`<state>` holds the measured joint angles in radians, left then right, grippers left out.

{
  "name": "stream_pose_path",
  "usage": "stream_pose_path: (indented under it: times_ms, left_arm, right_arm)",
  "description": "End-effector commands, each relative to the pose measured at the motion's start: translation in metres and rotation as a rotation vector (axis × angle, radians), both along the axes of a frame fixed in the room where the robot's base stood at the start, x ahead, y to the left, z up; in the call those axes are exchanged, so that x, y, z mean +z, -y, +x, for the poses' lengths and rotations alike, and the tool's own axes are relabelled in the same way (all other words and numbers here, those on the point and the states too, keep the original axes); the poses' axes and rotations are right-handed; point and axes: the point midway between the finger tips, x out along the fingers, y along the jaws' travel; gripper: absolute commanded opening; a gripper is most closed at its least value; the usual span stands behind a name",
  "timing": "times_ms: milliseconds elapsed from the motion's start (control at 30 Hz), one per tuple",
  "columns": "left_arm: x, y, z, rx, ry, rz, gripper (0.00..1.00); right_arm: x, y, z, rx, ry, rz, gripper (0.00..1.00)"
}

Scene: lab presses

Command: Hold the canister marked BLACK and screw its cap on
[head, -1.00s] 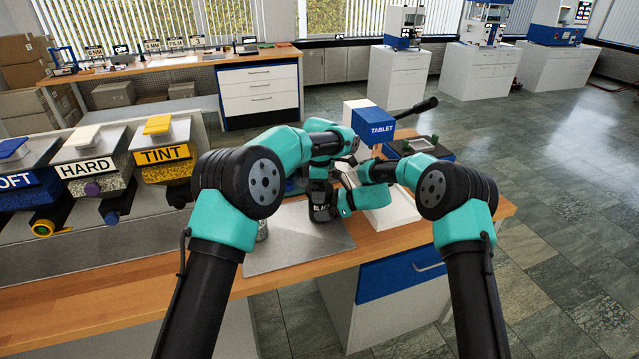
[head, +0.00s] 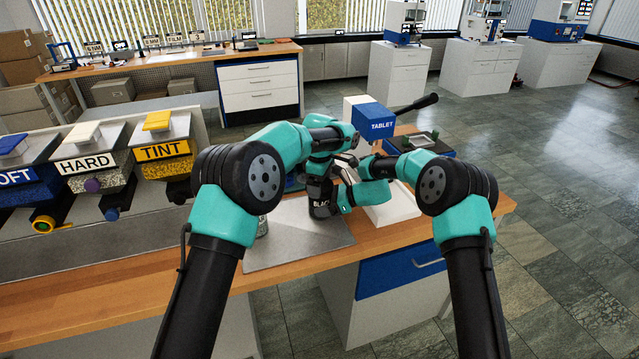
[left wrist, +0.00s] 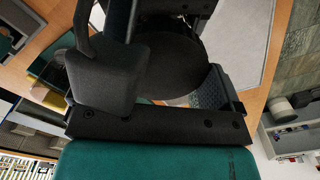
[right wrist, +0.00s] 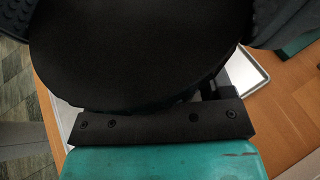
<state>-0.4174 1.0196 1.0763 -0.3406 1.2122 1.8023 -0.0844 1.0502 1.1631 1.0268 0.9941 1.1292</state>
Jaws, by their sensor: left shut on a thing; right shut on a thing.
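The canister marked BLACK (head: 321,207) is a dark, upright canister over the grey mat, its label partly hidden. My right gripper (head: 338,207) reaches in from the right and is shut on it. My left gripper (head: 318,181) points down from above, right over the canister's top, shut on the dark cap. In the left wrist view a round black piece (left wrist: 185,65), which looks like the cap, lies between the fingers. In the right wrist view a large black disc (right wrist: 140,50) fills the space before the jaws. Whether cap and canister touch is hidden.
A grey mat (head: 290,245) lies on the wooden bench. The TABLET press (head: 375,118) stands close behind on the right, its lever sticking out. Hoppers marked HARD (head: 88,163) and TINT (head: 165,150) stand at the left. A pale can (head: 263,226) stands at the mat's left edge.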

Motion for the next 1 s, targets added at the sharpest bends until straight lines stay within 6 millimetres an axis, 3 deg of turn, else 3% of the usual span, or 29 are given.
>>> stream_pose_path:
  times_ms: [300, 333, 400, 700, 1000]
  left_arm:
    - [0.0, 0.0, 0.0, -0.029, 0.0, 0.0, 0.63]
    - [0.0, 0.0, 0.0, -0.029, 0.0, 0.0, 0.93]
    - [0.0, 0.0, 0.0, -0.028, 0.0, 0.0, 1.0]
    - [0.003, 0.0, 0.0, -0.027, 0.001, 0.0, 1.0]
    - [0.034, 0.0, 0.0, -0.027, 0.001, -0.001, 1.0]
  right_arm:
    - [0.0, 0.0, 0.0, -0.001, 0.0, 0.0, 0.08]
    - [0.0, 0.0, 0.0, -0.001, 0.0, 0.0, 0.08]
    - [0.0, 0.0, 0.0, -0.001, 0.0, 0.0, 0.08]
    - [0.0, 0.0, 0.0, 0.0, 0.0, 0.0, 0.08]
    - [0.0, 0.0, 0.0, 0.0, 0.0, 0.0, 0.08]
